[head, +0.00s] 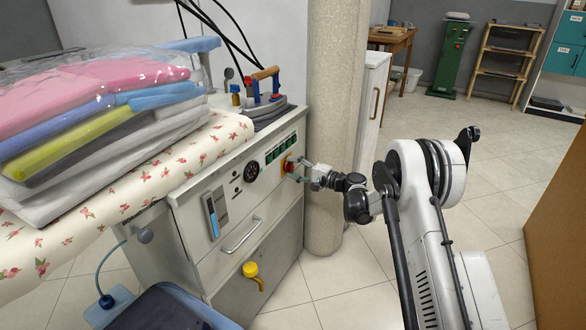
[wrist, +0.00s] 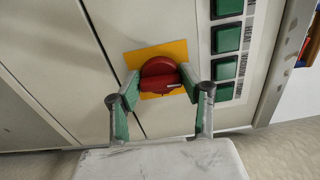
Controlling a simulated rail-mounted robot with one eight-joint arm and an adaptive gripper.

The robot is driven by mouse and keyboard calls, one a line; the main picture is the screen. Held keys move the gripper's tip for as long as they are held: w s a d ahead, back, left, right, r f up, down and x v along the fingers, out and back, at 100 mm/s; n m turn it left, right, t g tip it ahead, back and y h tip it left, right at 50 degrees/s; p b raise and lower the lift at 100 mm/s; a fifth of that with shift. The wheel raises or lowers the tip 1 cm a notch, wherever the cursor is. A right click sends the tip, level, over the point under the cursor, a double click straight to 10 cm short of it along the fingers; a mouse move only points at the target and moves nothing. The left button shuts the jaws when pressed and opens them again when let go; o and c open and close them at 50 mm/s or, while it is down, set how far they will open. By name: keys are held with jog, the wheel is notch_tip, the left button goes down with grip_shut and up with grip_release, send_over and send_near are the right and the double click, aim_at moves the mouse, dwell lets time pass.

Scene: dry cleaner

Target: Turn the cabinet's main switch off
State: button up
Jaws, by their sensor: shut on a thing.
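The cabinet (head: 187,218) is a pale metal unit with a control panel on its front. Its main switch is a red rotary knob (wrist: 159,75) on a yellow plate (wrist: 178,48), seen in the wrist view. In the head view the switch (head: 289,167) is small and partly behind my gripper. My gripper (wrist: 157,82) has its two green-padded fingers on either side of the red knob, shut on it. My gripper also shows at the panel in the head view (head: 294,170). The knob's pointer marking is too small to read.
Green buttons (wrist: 227,52) sit in a row beside the switch. An iron (head: 264,92) stands on top. A round column (head: 335,120) stands close behind my gripper.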

jog(key=shift+n, duration=0.4)
jog(key=o, duration=1.2)
jog(key=shift+d, duration=0.15)
jog(key=v, duration=1.1)
jog(key=shift+s+d, duration=0.2)
jog(key=shift+d, duration=0.15)
